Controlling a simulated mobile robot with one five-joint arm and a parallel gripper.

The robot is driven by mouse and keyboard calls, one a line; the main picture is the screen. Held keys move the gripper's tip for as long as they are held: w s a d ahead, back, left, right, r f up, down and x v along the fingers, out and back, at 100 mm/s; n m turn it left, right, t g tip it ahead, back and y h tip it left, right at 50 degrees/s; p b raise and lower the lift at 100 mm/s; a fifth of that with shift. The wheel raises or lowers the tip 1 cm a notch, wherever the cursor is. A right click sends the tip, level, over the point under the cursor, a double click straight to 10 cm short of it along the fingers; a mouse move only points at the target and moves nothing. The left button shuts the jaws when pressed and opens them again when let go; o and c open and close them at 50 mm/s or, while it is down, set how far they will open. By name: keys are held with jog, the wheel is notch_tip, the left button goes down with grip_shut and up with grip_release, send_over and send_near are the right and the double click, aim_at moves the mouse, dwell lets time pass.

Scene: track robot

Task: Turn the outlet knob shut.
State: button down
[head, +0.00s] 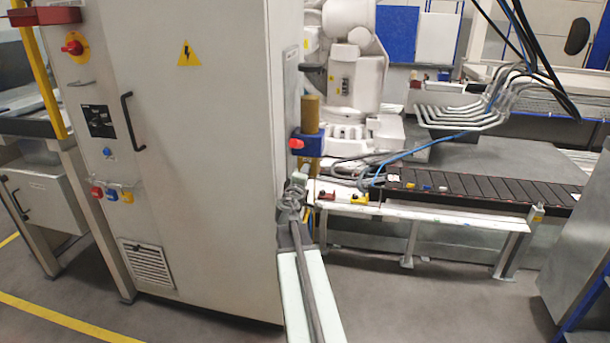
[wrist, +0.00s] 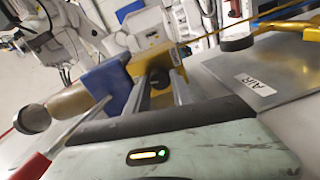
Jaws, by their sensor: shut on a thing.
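A valve unit with a blue block (head: 309,144), a tan cylinder (head: 311,115) on top and a red knob (head: 296,143) stands at the cabinet's right edge in the head view. My gripper (head: 297,182) is just below the blue block. In the wrist view the blue block (wrist: 107,82) lies left of my two grey fingers (wrist: 157,85), and the tan cylinder (wrist: 70,105) beyond it. The fingers are shut on a yellow part, seemingly the outlet knob (wrist: 156,60), beside the blue block. How far it is turned cannot be told.
The tall grey cabinet (head: 200,140) stands close on the left. A red-tipped rod (wrist: 32,166) is near my gripper's lower left. A plate with an AIR label (wrist: 255,85) is on the right. A conveyor (head: 480,188) and a white robot (head: 345,70) stand behind.

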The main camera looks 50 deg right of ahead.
jog(key=shift+a+n, duration=0.1)
jog(key=shift+n, duration=1.7)
jog(key=c, duration=1.1)
grip_release()
